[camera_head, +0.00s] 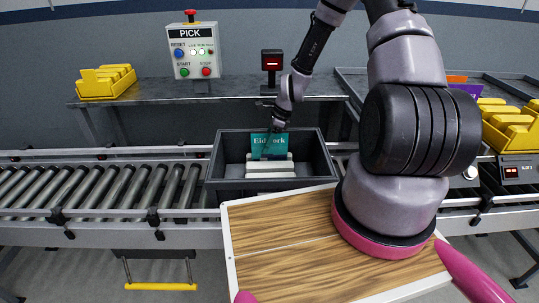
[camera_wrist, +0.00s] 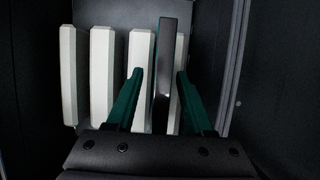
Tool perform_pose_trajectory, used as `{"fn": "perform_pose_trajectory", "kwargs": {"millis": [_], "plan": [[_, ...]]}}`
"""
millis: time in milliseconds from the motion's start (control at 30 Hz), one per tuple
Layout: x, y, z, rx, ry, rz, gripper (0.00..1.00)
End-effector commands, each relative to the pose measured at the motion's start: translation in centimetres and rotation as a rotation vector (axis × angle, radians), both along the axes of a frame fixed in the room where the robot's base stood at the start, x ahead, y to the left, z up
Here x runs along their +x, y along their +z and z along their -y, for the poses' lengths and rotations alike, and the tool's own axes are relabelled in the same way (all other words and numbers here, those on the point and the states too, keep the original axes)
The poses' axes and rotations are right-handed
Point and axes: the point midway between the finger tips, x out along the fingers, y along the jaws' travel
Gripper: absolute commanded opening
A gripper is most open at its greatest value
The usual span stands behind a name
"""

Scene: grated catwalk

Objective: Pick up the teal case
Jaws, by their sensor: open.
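The teal case (camera_head: 268,147), with pale lettering on its face, stands upright in a dark bin (camera_head: 219,190) on the conveyor. In the wrist view the case (camera_wrist: 168,60) shows nearly edge-on as a dark grey slab with a thin teal strip on its left. My gripper (camera_head: 272,138) reaches down to the case from above. In the wrist view my gripper (camera_wrist: 160,73) is open, with one dark teal finger on each side of the slab. I cannot tell whether either finger touches it. The lower part of the case is hidden.
Several white slabs (camera_wrist: 102,75) stand in the same bin, close on both sides of the case. The bin's dark walls enclose them. A metal shelf (camera_head: 150,92) behind carries a button box (camera_head: 194,50) and yellow trays (camera_head: 106,82). Conveyor rollers (camera_head: 100,190) at left are clear.

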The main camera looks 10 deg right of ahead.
Motion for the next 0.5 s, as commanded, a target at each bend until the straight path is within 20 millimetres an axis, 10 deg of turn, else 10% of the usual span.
{"fn": "perform_pose_trajectory", "kwargs": {"millis": [200,367,500], "plan": [[0.01,0.00,0.00,0.000,0.000,0.000,0.53],[0.01,0.01,0.00,0.000,0.001,0.000,0.00],[0.02,0.01,0.00,0.000,0.001,0.000,0.00]]}}
